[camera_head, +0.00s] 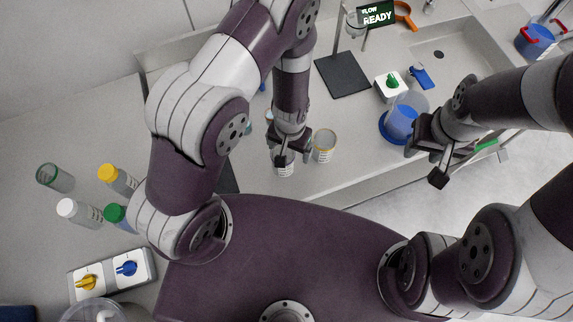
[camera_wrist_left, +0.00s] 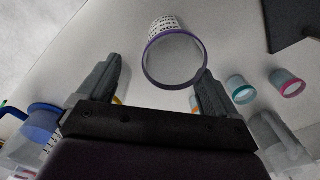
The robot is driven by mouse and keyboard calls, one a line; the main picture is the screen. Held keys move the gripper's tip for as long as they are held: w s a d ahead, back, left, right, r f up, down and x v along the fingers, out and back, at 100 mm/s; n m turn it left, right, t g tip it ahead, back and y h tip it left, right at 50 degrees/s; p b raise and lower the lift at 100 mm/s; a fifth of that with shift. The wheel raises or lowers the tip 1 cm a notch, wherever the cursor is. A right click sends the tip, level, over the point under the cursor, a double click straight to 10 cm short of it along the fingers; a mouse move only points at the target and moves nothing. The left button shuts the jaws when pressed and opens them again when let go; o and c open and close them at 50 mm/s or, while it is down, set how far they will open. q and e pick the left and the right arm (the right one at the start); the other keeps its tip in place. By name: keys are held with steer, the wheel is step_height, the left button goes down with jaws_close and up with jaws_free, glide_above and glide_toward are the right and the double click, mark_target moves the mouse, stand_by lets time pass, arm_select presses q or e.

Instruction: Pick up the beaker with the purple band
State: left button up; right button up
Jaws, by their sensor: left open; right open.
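The beaker with the purple band (camera_wrist_left: 176,62) shows large in the left wrist view, its purple-rimmed mouth towards the camera. It lies ahead of and between the fingers of my left gripper (camera_wrist_left: 160,80), closer to the right-hand finger; I cannot tell whether they touch. In the head view my left gripper (camera_head: 290,146) points down over this beaker (camera_head: 286,168), whose upper part is partly hidden by the fingers. The left gripper is open and holds nothing. My right gripper (camera_head: 424,162) is open and empty, off the counter's front edge near the blue-based container.
A yellow-banded beaker (camera_head: 324,146) stands close right of my left gripper. Teal-banded (camera_wrist_left: 240,90) and pink-banded (camera_wrist_left: 288,82) beakers stand nearby. A clear container with a blue base (camera_head: 402,122) is by the right gripper.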

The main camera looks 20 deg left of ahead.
arm_select(q)
steer(key=f, duration=0.1)
steer(key=s+a+f+b, duration=0.1)
steer(key=f, duration=0.1)
steer(key=a+f+b, duration=0.1)
steer(key=shift+s+f, duration=0.2)
steer(key=shift+f, duration=0.2)
steer(key=shift+w+d+f, duration=0.1)
steer(key=shift+w+f, duration=0.05)
steer(key=shift+f, duration=0.05)
steer(key=shift+d, duration=0.3)
steer(key=shift+a+r, duration=0.1)
steer(key=c, duration=1)
steer(key=shift+a, duration=0.1)
steer(key=shift+c, duration=0.2)
arm_select(e)
steer(key=shift+s+a+f, duration=0.15)
steer(key=shift+a+f, duration=0.2)
steer(key=shift+f, duration=0.15)
steer(key=shift+s+a+f, duration=0.1)
steer(key=shift+a+f, duration=0.2)
steer(key=shift+f, duration=0.2)
